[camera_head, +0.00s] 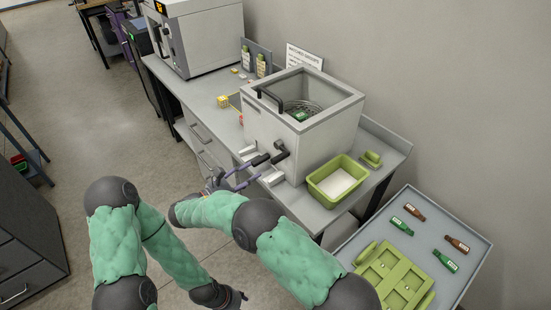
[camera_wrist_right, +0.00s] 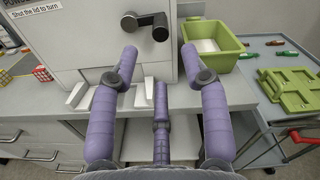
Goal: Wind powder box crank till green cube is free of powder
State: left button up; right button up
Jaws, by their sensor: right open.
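The powder box (camera_head: 257,128) is a grey, square box on the bench, with a basket inside its top. A green thing (camera_head: 301,116), likely the green cube, shows in the basket; I cannot tell how much powder covers it. The black crank (camera_head: 281,154) is on the front wall, and its grip (camera_wrist_right: 160,27) points toward me in the right wrist view. My right gripper (camera_head: 250,171) is open and empty in front of the box, fingertips (camera_wrist_right: 154,62) just below and either side of the crank, apart from it. My left gripper (camera_head: 228,296) hangs low; its jaws are unclear.
A green tub with white contents (camera_head: 318,183) stands right of the box. A cart (camera_head: 343,250) holds bottles and a green rack (camera_head: 395,280). A yellow cube (camera_head: 223,101) and bottles stand left of the box. A label in the wrist view reads "Shut the lid to turn" (camera_wrist_right: 37,11).

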aim_at(272, 162)
jog(key=b+x, duration=0.1)
jog(key=x, duration=0.9)
jog(key=shift+w+d, duration=0.25)
jog(key=shift+d, duration=0.05)
grip_shut()
